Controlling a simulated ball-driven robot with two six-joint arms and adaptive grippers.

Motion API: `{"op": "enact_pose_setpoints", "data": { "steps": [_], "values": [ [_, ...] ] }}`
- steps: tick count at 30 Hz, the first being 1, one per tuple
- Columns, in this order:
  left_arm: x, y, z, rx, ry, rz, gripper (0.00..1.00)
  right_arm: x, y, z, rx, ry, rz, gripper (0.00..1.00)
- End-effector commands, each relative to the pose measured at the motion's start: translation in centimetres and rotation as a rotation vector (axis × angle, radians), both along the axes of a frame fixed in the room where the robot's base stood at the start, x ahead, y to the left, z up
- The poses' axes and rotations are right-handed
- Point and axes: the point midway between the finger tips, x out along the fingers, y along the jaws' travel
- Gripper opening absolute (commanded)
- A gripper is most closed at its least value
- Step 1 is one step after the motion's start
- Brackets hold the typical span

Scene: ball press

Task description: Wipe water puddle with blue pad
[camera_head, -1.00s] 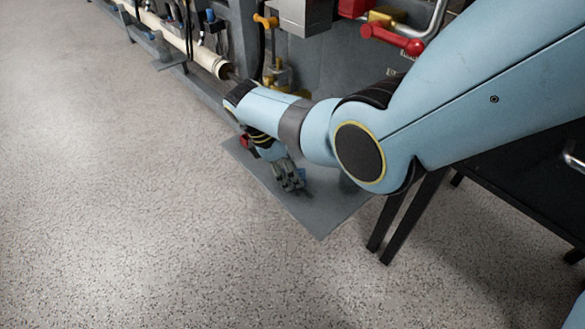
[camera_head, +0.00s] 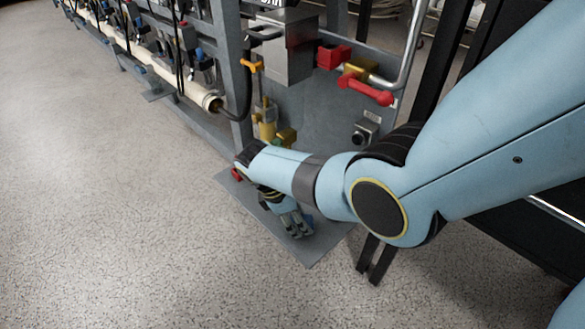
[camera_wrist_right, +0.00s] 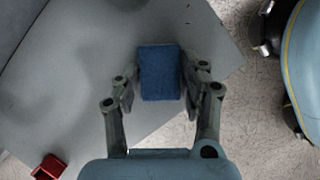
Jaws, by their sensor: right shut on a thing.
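The blue pad (camera_wrist_right: 160,72) is a small rough block in the right wrist view. My right gripper (camera_head: 298,229) is shut on it, with one finger along each side. In the head view only a sliver of the pad (camera_head: 308,219) shows beside the fingers. The gripper points down, low over a flat grey plate (camera_head: 305,256). I cannot tell whether the pad touches the plate. Faint darker patches show on the plate (camera_wrist_right: 90,60) in the wrist view, but no clear puddle outline is visible. My left gripper is not in view.
A machine frame with a grey post (camera_head: 232,85), yellow valve parts and a red handle (camera_head: 372,92) stands behind the arm. A white pipe (camera_head: 205,98) runs along the back left. A small red part (camera_wrist_right: 48,167) is near the plate's edge. The speckled floor (camera_head: 120,230) is open at left.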

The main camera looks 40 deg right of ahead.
Motion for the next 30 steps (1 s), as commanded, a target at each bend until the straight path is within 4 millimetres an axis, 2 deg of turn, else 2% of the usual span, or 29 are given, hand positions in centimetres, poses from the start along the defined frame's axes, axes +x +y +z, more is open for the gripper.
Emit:
{"op": "enact_pose_setpoints", "data": {
  "steps": [3,8,18,25,30],
  "values": [
    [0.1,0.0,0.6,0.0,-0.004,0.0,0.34,-0.7,0.0,0.0,0.0,0.004,-0.002,0.17],
    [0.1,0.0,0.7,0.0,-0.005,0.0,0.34,-0.6,0.0,-0.1,0.001,0.005,-0.002,0.17],
    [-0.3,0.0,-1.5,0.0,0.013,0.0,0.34,2.4,0.3,-0.2,0.001,0.004,-0.001,0.17],
    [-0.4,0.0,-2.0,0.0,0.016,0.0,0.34,3.2,0.3,0.0,0.001,0.004,-0.001,0.17],
    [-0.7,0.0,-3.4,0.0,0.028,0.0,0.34,4.8,0.4,-0.2,0.001,0.003,0.0,0.17]
  ]
}}
